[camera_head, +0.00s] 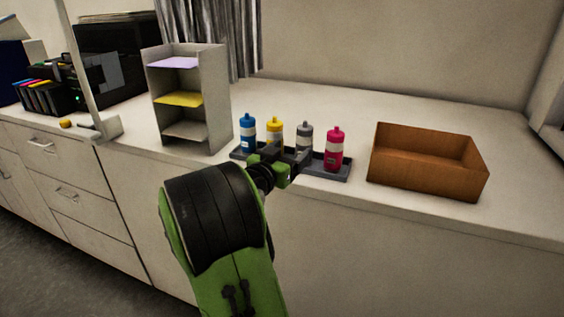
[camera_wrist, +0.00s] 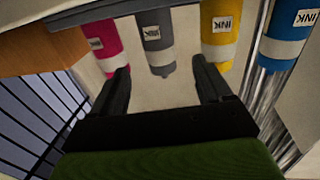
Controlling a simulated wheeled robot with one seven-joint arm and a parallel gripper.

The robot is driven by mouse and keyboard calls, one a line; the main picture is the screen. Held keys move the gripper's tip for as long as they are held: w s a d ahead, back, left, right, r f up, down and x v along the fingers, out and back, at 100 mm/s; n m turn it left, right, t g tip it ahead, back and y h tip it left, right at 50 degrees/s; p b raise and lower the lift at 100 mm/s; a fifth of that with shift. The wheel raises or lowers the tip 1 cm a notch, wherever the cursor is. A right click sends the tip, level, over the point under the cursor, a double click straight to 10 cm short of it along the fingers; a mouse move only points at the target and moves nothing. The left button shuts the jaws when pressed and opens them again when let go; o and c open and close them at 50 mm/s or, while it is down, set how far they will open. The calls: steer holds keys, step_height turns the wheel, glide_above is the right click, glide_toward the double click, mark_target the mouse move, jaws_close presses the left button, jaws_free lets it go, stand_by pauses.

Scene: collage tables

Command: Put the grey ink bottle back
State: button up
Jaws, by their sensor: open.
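The grey ink bottle (camera_head: 305,138) stands upright in the dark tray (camera_head: 328,174), between the yellow bottle (camera_head: 275,131) and the magenta bottle (camera_head: 334,148). My gripper (camera_head: 287,157) is open in front of the tray and partly hides the bottle's lower part. In the wrist view, which shows the bottles upside down, the grey bottle (camera_wrist: 157,40) lies ahead between my open fingers (camera_wrist: 161,72). Nothing is held. I cannot tell how far the fingertips are from the bottle.
A blue bottle (camera_head: 248,131) stands at the tray's left end. An empty-looking brown box (camera_head: 428,178) is to the right. A grey shelf unit (camera_head: 219,105) with coloured sheets stands to the left. A printer and ink cartridges are farther left. The counter behind the tray is clear.

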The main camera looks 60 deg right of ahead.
steer(key=w+a+f+n+t+y, duration=0.1)
steer(key=a+f+n+t+y, duration=0.3)
steer(key=a, duration=0.6)
steer(key=w+a+f+n+t+y, duration=0.15)
steer(key=a+f+y, duration=0.35)
steer(key=a, duration=0.6)
steer(key=s+a+f+n+y, duration=0.1)
steer(key=s+a+n+y, duration=0.4)
steer(key=a, duration=0.5)
steer(key=s+a+n+y, duration=0.4)
steer(key=a+n, duration=0.4)
steer(key=a, duration=0.2)
step_height(320, 180, up, 14)
steer(key=p, duration=1.4)
steer(key=shift+d+r, duration=0.25)
steer(key=shift+d, duration=0.05)
steer(key=shift+w+m, duration=0.1)
steer(key=shift+m, duration=0.15)
steer(key=shift+c, duration=0.3)
